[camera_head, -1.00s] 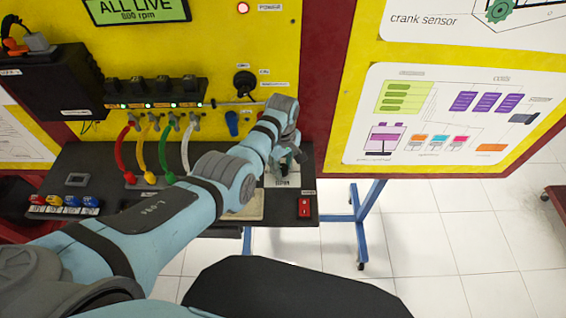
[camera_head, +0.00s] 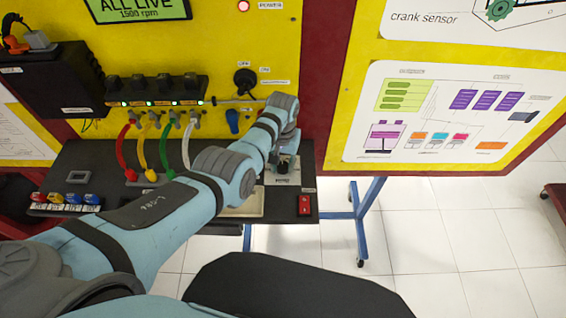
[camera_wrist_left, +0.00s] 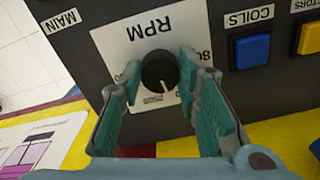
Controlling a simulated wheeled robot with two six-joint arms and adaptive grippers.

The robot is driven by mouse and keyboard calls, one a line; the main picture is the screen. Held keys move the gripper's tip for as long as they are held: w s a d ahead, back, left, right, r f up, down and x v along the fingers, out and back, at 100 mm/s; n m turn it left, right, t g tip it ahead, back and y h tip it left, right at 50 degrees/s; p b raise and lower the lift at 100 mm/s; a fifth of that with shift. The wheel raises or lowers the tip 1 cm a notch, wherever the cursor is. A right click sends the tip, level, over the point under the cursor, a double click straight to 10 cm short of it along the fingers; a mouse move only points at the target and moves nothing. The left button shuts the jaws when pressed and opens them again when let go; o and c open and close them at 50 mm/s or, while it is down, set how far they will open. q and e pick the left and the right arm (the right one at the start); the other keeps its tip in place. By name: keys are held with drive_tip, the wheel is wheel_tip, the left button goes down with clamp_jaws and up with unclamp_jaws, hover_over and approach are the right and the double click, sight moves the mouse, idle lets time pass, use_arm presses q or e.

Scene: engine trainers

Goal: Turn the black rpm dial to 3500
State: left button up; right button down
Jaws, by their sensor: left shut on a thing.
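The black rpm dial (camera_wrist_left: 160,68) sits on a white plate marked RPM (camera_wrist_left: 146,29), which appears upside down in the left wrist view. Its white pointer mark faces the bottom of that view. My left gripper (camera_wrist_left: 159,76) has its teal fingers on both sides of the dial and is shut on it. The fingers cover part of the scale numbers. In the head view my left gripper (camera_head: 285,160) is over the dial (camera_head: 282,169) at the panel's lower right. The green display (camera_head: 138,10) reads ALL LIVE, 1500 rpm. My right gripper is not in view.
A red switch (camera_head: 304,205) is right of the dial. A blue button (camera_wrist_left: 252,50) and a yellow button (camera_wrist_left: 310,38) show in the wrist view. Coloured cables (camera_head: 186,148) hang left of my arm.

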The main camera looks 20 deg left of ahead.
use_arm(q)
drive_tip(key=m, duration=0.5)
drive_tip(key=shift+s+f+m, duration=0.2)
drive_tip(key=shift+s+m, duration=0.05)
drive_tip(key=shift+m, duration=0.05)
drive_tip(key=m, duration=1.3)
drive_tip(key=shift+m, duration=0.4)
drive_tip(key=shift+o, duration=0.2)
drive_tip(key=shift+c, duration=0.2)
drive_tip(key=o, duration=1.2)
drive_tip(key=shift+w, duration=0.2)
